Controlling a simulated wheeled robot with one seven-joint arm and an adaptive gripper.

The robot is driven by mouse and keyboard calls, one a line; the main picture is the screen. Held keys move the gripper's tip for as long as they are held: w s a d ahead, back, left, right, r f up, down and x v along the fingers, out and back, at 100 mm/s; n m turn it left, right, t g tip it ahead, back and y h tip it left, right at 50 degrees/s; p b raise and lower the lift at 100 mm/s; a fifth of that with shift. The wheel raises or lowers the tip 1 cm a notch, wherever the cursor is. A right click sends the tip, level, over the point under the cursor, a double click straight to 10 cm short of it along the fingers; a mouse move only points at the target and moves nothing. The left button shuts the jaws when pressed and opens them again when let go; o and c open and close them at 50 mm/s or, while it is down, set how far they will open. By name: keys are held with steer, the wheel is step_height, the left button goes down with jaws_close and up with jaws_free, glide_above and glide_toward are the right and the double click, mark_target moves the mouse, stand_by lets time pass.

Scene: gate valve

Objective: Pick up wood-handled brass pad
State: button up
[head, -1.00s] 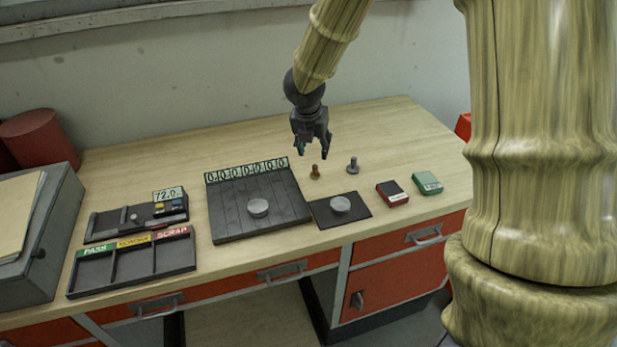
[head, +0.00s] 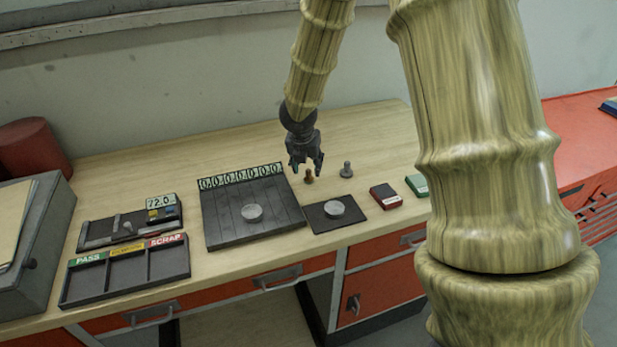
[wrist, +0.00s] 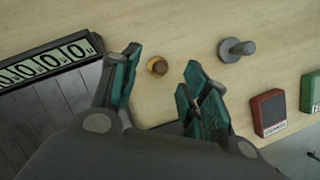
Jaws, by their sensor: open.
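The wood-handled brass pad (head: 309,176) stands upright on the bench, small and brown. In the wrist view the pad (wrist: 157,66) is seen from above as a brown knob with a brass-coloured edge, lying between and a little beyond my fingertips. My gripper (head: 307,168) points down, just above and slightly left of the pad in the head view. In the wrist view my gripper (wrist: 160,78) is open, its teal-padded fingers apart, with nothing between them. I cannot tell the exact height gap.
A grey knobbed pad (head: 346,170) stands close by on the right. A black mat (head: 318,224) with a metal disc, a slatted board (head: 222,228) with a number strip, a red box (head: 386,196) and a green box (head: 417,185) lie around. The bench behind is clear.

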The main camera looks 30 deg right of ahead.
mark_target(308, 170)
steer(key=shift+x, duration=2.1)
steer(key=shift+c, duration=0.3)
steer(key=shift+s+r, duration=0.1)
jaws_close()
